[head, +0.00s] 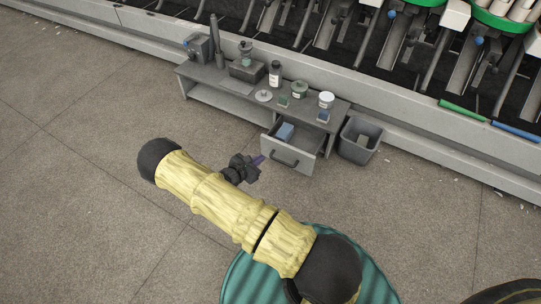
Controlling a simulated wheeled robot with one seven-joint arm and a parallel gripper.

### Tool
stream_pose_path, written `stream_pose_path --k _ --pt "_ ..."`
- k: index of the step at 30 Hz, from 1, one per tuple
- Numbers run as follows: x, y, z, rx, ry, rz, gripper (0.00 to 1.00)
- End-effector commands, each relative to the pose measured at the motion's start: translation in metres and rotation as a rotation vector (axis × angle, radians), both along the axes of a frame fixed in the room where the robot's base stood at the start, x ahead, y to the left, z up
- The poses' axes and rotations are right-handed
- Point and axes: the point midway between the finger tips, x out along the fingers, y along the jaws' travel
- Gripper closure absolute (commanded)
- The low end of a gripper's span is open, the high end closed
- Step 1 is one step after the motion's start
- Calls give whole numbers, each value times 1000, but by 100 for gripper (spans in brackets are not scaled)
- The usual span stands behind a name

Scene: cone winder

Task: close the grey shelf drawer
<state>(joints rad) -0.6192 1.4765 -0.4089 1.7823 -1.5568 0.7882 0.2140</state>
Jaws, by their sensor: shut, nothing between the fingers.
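The grey shelf drawer (287,157) sticks out, open, from the right end of the low grey shelf (218,100). A dark bar handle is on its front, and a blue block (285,132) lies inside it. My gripper (259,159) is shut and empty, with purple fingertips. In the picture it appears just left of the drawer front, near the handle. I cannot tell from this view whether it touches the drawer.
A grey bin (358,141) stands close to the drawer's right side. Bottles, jars and small boxes stand on the shelf top, with a white jar (326,99) above the drawer. The winding machine runs behind. The floor to the left is clear.

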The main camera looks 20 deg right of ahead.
Motion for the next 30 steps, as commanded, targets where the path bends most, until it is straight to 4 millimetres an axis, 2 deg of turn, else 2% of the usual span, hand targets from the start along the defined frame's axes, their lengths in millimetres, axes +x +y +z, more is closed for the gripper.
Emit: stream_pose_path --k 1,3,6,20,25,30 --pt "5 4 -30 -40 19 68 100" --pt "11 9 -47 -77 37 141 100" --pt "16 14 -59 -109 50 202 100" --pt "19 12 -62 -114 53 214 100" --pt "29 -2 -69 -113 53 212 100" --pt "46 -24 -79 -114 52 211 100"
